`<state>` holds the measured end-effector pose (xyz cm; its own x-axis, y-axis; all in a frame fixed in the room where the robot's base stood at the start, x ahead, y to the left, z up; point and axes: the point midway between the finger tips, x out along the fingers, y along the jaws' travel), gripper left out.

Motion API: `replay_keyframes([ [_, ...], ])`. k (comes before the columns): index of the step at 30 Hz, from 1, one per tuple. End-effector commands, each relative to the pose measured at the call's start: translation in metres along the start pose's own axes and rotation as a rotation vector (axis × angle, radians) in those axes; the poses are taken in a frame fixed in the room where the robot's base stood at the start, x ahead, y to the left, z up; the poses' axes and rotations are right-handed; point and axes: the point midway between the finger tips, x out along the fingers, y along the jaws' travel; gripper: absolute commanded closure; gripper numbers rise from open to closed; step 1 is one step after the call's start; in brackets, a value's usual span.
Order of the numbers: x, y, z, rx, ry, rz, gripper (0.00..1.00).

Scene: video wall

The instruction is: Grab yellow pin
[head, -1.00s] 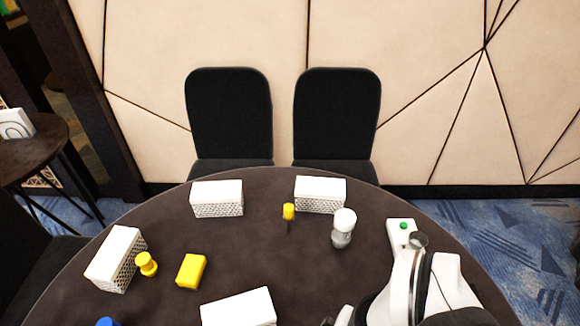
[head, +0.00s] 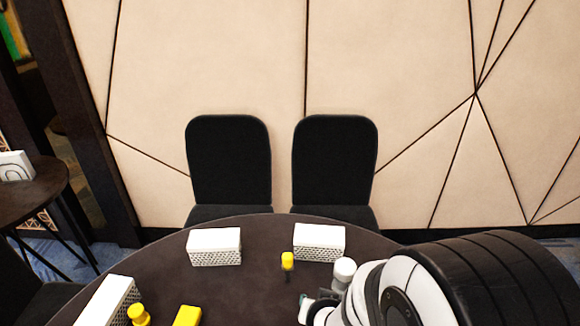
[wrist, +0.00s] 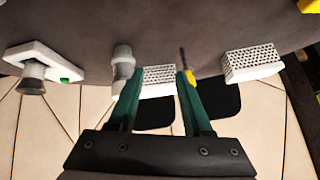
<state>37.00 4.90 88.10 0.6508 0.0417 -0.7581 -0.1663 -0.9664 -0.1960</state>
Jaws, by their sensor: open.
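A spool-shaped yellow pin (head: 138,314) stands at the lower left of the head view, cut by the bottom edge. A second yellow thing (head: 287,261) with a thin dark shaft is on the table near the back boxes. It also shows in the wrist view (wrist: 190,96), just beyond the right finger and partly hidden by it. I cannot tell for certain which one is the named pin. My gripper (wrist: 161,75) is open, its two green fingers apart with nothing held between them. In the head view my arm comes in from the right and mostly hides the gripper.
White boxes with perforated sides stand at the back (head: 214,246), (head: 318,242) and left (head: 108,302). A yellow block (head: 187,316) lies at the bottom edge.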

Motion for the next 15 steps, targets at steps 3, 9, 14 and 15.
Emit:
replay_keyframes([
  [3,0.037,-0.011,-0.001,-0.117,0.192,-0.038,0.50],
  [9,0.053,-0.033,0.007,-0.307,0.409,-0.119,0.50],
  [14,0.063,-0.042,0.005,-0.351,0.454,-0.144,0.50],
  [15,0.071,-0.044,0.001,-0.351,0.456,-0.144,0.50],
])
